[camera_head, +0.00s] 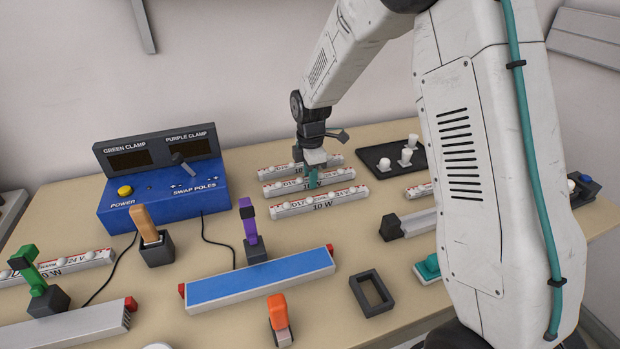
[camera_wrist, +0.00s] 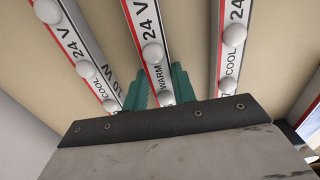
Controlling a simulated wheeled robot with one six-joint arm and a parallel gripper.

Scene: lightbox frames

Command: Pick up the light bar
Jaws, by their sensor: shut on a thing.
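Three white light bars with round bulbs lie side by side under my gripper in the head view: a back bar (camera_head: 275,172), a middle bar (camera_head: 283,187) and a front bar (camera_head: 345,195). My gripper (camera_head: 312,178) points down at the middle bar. In the wrist view its teal fingers (camera_wrist: 160,88) stand on both sides of the middle light bar (camera_wrist: 147,30), marked 24 V and WARM, and are shut on it. The neighbouring bars (camera_wrist: 72,45) and (camera_wrist: 231,60) are marked 24 V and COOL. I cannot tell whether the held bar is off the table.
A blue power box (camera_head: 165,205) stands at the left. A black tray (camera_head: 380,158) with white pieces lies to the right of the bars. A blue-topped panel (camera_head: 262,278), a purple-handled clamp (camera_head: 250,232) and a black frame (camera_head: 372,293) are in front.

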